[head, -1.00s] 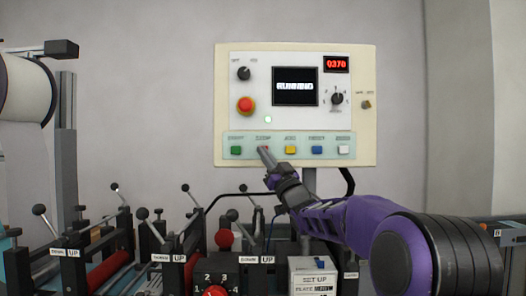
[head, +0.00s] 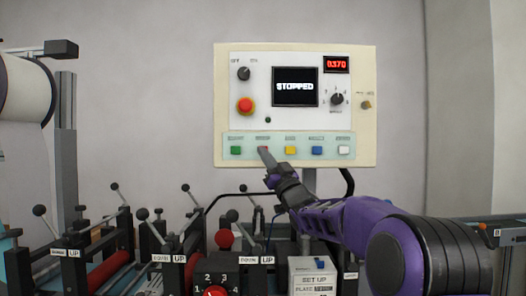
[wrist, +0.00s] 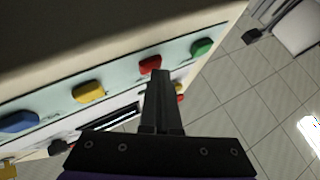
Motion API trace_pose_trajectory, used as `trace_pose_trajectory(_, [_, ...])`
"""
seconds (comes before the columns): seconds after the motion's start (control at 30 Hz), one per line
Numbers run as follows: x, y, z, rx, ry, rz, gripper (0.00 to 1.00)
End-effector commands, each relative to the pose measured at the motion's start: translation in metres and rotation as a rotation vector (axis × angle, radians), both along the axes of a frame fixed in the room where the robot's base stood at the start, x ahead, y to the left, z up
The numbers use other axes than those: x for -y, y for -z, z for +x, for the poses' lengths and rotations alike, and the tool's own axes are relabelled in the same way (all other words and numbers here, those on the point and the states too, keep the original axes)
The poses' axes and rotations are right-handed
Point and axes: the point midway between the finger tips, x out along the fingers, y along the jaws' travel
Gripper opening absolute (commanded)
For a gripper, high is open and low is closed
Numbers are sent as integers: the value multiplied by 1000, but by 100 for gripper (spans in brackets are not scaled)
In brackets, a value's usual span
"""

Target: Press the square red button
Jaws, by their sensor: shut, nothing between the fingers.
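The square red button (wrist: 150,65) sits in the button row of the control panel (head: 228,100), between the green button (head: 236,150) and the yellow button (head: 290,150). In the head view, my gripper (head: 264,151) covers most of the red button. Its fingers are shut and empty, with the tips at the button. In the wrist view, the fingertips (wrist: 161,73) overlap the button's lower right edge; the exact contact is hard to tell. The panel screen (head: 295,87) reads STOPPED.
A round red knob (head: 245,105) sits above the row. Blue (head: 317,150) and white (head: 343,150) buttons lie to the right.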

Motion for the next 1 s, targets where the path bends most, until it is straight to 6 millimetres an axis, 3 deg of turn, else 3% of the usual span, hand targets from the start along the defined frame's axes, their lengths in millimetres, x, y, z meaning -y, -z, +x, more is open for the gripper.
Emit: trace_pose_trajectory(1.0, [0, 2, -22, 1, 0, 1, 0])
